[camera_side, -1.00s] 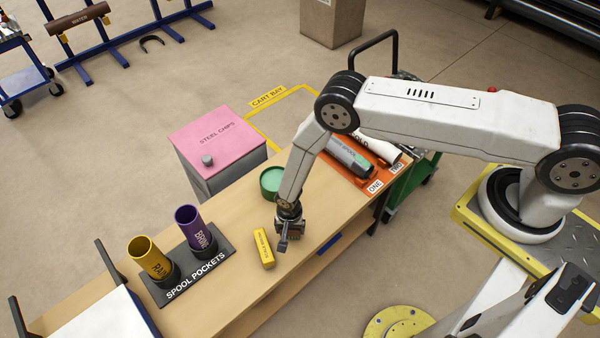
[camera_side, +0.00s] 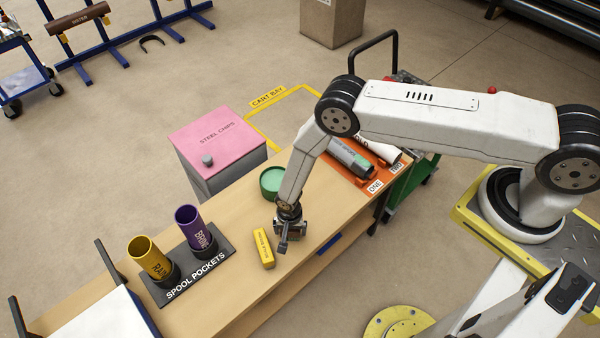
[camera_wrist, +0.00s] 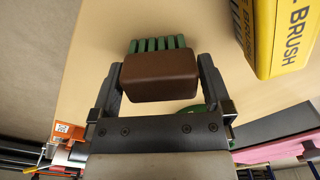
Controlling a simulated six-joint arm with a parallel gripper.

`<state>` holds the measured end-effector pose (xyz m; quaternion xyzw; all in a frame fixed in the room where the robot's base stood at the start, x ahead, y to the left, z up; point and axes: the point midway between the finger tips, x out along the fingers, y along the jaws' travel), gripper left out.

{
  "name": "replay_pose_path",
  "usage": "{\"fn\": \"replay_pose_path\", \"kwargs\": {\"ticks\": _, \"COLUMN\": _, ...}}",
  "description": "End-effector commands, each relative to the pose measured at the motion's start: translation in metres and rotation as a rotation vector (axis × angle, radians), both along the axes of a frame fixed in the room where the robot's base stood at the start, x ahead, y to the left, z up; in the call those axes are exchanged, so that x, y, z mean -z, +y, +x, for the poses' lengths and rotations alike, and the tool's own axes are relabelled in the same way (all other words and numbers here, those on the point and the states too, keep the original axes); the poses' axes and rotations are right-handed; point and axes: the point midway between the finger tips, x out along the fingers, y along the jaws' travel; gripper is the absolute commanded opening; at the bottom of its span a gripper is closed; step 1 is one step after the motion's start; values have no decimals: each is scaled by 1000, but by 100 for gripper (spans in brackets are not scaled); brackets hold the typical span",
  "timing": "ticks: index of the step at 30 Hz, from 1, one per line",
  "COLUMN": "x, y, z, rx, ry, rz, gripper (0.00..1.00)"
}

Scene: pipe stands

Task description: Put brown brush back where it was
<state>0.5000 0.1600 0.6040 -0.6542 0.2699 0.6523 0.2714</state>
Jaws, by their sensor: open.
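The brown brush (camera_wrist: 160,78), a brown block with green bristles on its far side, lies between my gripper's fingers in the wrist view. My gripper (camera_side: 284,246) is low over the wooden bench, and its two fingers stand on either side of the brush in the wrist view (camera_wrist: 160,70). The jaws are open; I cannot tell whether a finger touches the brush. In the side view I cannot make out the brush at the gripper. A yellow block (camera_side: 263,248) lies on the bench just left of my gripper; its side reads "BRUSH" in the wrist view (camera_wrist: 278,35).
The bench (camera_side: 245,285) also holds a green round container (camera_side: 271,181) behind my gripper. Spool pockets (camera_side: 196,275) with a yellow tube (camera_side: 150,259) and a purple tube (camera_side: 195,228) stand left. An orange rack (camera_side: 376,186) with spools is right. A pink-topped bin (camera_side: 217,135) stands behind.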

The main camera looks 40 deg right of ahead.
Motion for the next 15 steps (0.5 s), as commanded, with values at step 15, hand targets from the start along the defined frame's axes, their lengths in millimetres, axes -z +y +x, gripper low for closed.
{"fn": "replay_pose_path", "kwargs": {"ticks": 15, "x": -40, "y": 0, "z": 1, "rx": 0, "ry": -2, "rz": 1, "gripper": 100}}
